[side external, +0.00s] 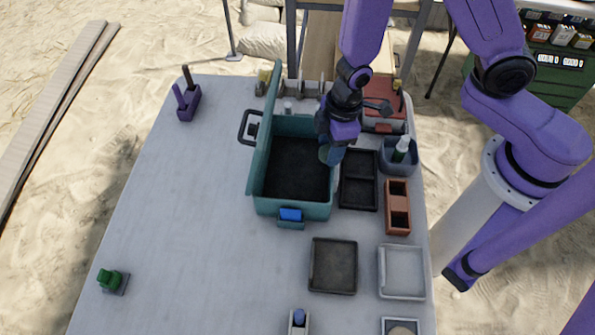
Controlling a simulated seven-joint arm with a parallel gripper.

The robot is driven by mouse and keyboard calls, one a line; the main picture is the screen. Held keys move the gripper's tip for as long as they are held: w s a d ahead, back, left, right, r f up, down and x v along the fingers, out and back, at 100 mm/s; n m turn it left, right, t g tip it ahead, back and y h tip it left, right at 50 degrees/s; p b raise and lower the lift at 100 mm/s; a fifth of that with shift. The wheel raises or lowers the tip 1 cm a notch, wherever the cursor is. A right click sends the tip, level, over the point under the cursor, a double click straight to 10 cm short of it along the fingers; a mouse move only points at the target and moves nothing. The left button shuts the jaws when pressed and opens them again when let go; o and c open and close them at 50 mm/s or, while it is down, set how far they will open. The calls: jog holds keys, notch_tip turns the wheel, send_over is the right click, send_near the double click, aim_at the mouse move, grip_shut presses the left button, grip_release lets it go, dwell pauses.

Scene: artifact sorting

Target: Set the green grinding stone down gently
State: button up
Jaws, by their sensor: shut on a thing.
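My gripper (334,146) is shut on a small, dull green thing, the green grinding stone (328,155). My gripper's body partly hides the stone, and its outline is small and unclear. Both are over the right edge of the open teal case (262,207), near the black two-part tray (374,182). I cannot tell whether the stone is touching anything below it. The case has a dark lining, and its lid stands up along its left side.
A bin with a bottle (399,154) and a brown tray (397,207) stand right of the black tray. A dark square tray (333,265) and a white tray (401,271) are in front. A green object (110,278) is at front left. The table's left half is mostly clear.

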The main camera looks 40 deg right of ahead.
aim_at(298, 173)
jog(key=shift+w+a, duration=0.1)
jog(key=shift+w, duration=0.25)
jog(key=shift+w+a+f, duration=0.15)
jog(key=shift+a, duration=0.1)
jog(key=shift+w+a+f+n, duration=0.3)
jog(key=shift+w+a+f, duration=0.2)
jog(key=shift+w, duration=0.2)
jog(key=shift+w+a+f+n, duration=0.35)
jog(key=shift+w+f, duration=0.15)
jog(key=shift+w, duration=0.2)
jog(key=shift+w+a+f+n, duration=0.25)
jog(key=shift+w+a+f, duration=0.15)
jog(key=shift+w+f, duration=0.1)
jog(key=shift+w+a+f+n, duration=0.15)
jog(key=shift+a+f+n, duration=0.3)
jog(key=shift+f, duration=0.35)
jog(key=shift+a+f+n, duration=0.2)
jog(key=shift+f+n, duration=0.05)
jog(key=shift+f, duration=1.6)
jog(key=shift+f, duration=0.15)
